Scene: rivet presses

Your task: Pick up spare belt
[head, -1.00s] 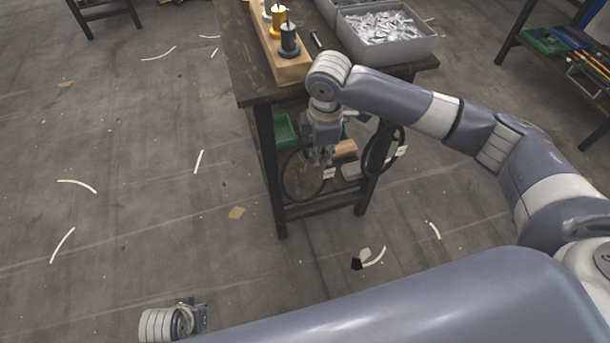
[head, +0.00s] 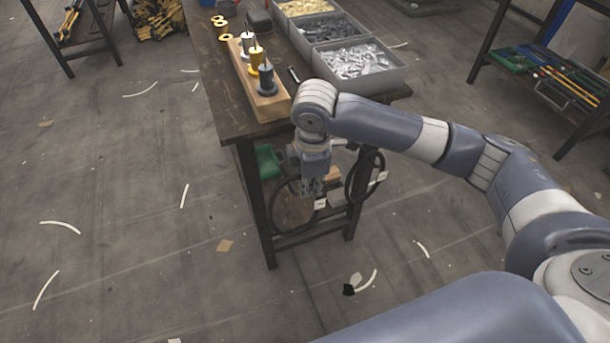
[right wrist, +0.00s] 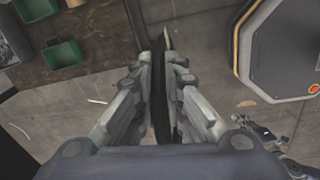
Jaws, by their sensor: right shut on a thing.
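A black belt loop (head: 273,211) hangs at the end of the workbench, with a white tag (head: 320,204) beside it. My right gripper (head: 313,190) points down at the belt's upper part. In the right wrist view its fingers (right wrist: 162,90) are closed on the thin dark band of the belt (right wrist: 160,100). A second black loop (head: 352,180) with a white tag hangs just to the right, apart from the gripper. My left gripper shows small at the lower right of the right wrist view (right wrist: 262,131); its jaws are too small to tell.
The workbench (head: 226,108) carries a wooden block with spools (head: 264,95) and grey bins of small parts (head: 358,62). A green bin (head: 268,163) sits on its lower shelf. Another table with tools (head: 560,75) stands at the right. The floor on the left is open.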

